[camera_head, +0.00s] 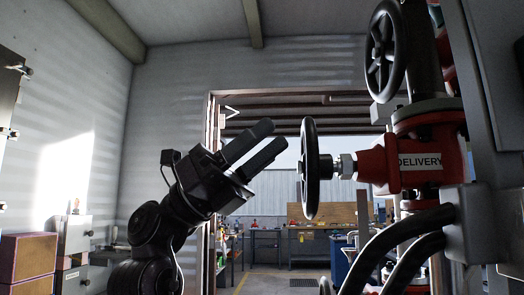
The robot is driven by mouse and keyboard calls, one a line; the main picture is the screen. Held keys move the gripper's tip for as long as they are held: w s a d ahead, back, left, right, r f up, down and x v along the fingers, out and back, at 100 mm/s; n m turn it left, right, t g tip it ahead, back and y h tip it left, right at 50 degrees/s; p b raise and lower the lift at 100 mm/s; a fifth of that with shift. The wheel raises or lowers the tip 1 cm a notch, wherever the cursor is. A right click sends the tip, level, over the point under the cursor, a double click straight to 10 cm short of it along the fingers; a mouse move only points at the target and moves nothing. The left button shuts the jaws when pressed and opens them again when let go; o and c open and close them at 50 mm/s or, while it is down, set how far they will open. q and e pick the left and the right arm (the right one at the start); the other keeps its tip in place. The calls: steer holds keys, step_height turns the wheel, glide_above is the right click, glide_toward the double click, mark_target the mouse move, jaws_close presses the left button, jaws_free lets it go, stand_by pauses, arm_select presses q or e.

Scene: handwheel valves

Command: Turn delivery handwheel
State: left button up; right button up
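The delivery handwheel (310,182) is a black wheel seen nearly edge-on, standing upright at the picture's middle. Its stem runs right into a red valve body (374,166) with a white label reading "DELIVERY" (419,162).
A second black handwheel (401,50) stands above the red valve body. Grey boxes and thick black hoses (392,243) are at the lower right. Workbenches (268,236) are far back through a doorway. Brown boxes (28,258) are at the lower left.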

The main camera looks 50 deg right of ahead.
steer(key=shift+d, duration=0.15)
steer(key=s+d, duration=0.1)
steer(key=s+d+b, duration=0.1)
steer(key=shift+s, duration=0.3)
stand_by(0.4)
steer(key=shift+w+a, duration=0.15)
steer(key=shift+a, duration=0.1)
jaws_close()
steer(key=shift+y, duration=0.3)
